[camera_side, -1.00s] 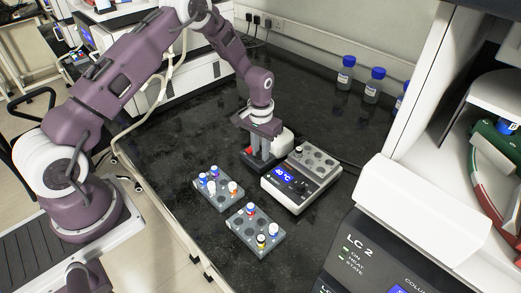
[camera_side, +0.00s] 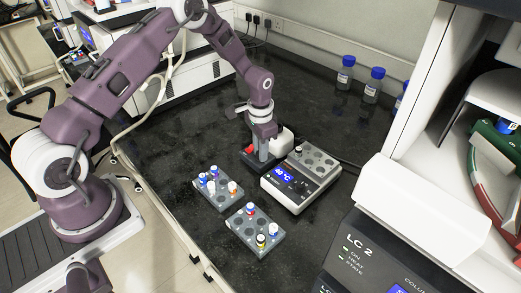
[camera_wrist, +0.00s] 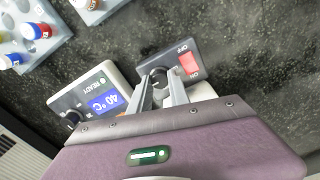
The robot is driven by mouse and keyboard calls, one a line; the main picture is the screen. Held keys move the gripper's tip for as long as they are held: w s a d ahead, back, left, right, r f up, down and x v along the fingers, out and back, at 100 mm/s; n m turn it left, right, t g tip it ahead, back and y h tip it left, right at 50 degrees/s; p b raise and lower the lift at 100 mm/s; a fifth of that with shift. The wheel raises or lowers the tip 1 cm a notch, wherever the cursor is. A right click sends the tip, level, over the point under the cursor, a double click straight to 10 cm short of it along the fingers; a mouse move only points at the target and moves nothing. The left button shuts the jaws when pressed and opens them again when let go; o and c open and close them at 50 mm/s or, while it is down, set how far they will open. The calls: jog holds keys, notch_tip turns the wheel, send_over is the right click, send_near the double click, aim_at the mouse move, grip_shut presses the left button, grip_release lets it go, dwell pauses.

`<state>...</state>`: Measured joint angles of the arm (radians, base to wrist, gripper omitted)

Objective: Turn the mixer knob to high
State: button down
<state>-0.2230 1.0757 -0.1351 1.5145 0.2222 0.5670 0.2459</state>
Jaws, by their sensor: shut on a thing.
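The mixer shows in the wrist view as a small unit with a dark grey front panel (camera_wrist: 180,58), a red switch (camera_wrist: 189,64) and OFF lettering. Its white rear body (camera_side: 284,140) and red switch (camera_side: 249,150) show in the side view, partly behind my gripper (camera_side: 261,162). In the wrist view my gripper (camera_wrist: 159,83) is shut on the round mixer knob (camera_wrist: 158,75), with one finger on each side. The fingers hide most of the knob, so its pointer and setting cannot be read.
A heating block (camera_side: 301,178) with a blue 40 °C display stands right beside the mixer. Two grey racks (camera_side: 218,188) (camera_side: 255,230) with capped vials stand in front. Blue-capped bottles (camera_side: 345,73) stand at the back. The bench left of the mixer is clear.

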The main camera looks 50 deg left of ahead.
jog(key=shift+w, duration=0.1)
jog(key=c, duration=1.2)
grip_release()
jog(key=shift+c, duration=0.2)
notch_tip(320, 180, up, 7)
jog(key=shift+r, duration=0.1)
